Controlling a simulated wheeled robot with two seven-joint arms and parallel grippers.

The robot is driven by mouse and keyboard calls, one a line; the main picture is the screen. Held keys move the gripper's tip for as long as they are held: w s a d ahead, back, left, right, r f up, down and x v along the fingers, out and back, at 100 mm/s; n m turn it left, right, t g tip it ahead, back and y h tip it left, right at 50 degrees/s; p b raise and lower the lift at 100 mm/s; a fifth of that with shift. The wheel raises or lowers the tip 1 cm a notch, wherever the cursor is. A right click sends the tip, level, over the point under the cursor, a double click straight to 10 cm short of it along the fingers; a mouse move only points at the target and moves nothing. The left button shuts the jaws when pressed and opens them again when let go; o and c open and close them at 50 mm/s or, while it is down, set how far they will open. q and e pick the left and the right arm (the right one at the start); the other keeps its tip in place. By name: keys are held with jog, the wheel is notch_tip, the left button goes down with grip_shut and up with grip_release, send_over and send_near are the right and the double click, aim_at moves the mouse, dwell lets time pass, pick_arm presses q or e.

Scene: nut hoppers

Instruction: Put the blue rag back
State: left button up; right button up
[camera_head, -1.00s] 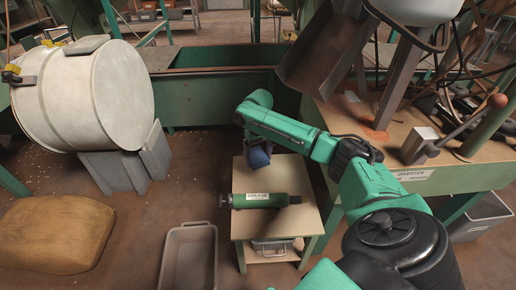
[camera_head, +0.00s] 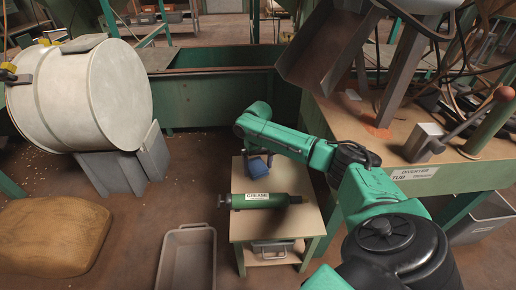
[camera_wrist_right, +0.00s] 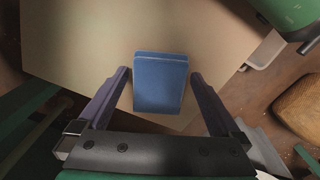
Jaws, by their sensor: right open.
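The blue rag (camera_head: 258,167) is a folded blue block on the back part of the small wooden table (camera_head: 243,222). In the right wrist view the rag (camera_wrist_right: 160,90) lies between the two spread fingers of my right gripper (camera_wrist_right: 160,73), with a gap on each side. The gripper is open, at the rag from above; I cannot tell the height between them. In the head view the end of my right arm hides much of the gripper. My left gripper is out of view.
A green grease tube (camera_head: 262,200) lies across the small table in front of the rag. A grey bin (camera_head: 167,262) stands on the floor to its left. A big drum (camera_head: 95,95), a brown sack (camera_head: 50,235) and a workbench (camera_head: 425,180) stand around.

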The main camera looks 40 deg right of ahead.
aim_at(258, 168)
notch_tip(258, 168, up, 8)
jog(key=p, duration=0.3)
jog(key=shift+f, duration=0.2)
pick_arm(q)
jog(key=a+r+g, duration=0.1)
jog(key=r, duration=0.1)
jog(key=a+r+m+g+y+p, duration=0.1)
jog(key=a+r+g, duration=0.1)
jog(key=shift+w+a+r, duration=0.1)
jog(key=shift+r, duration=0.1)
pick_arm(e)
notch_tip(258, 168, up, 4)
jog(key=shift+r, duration=0.1)
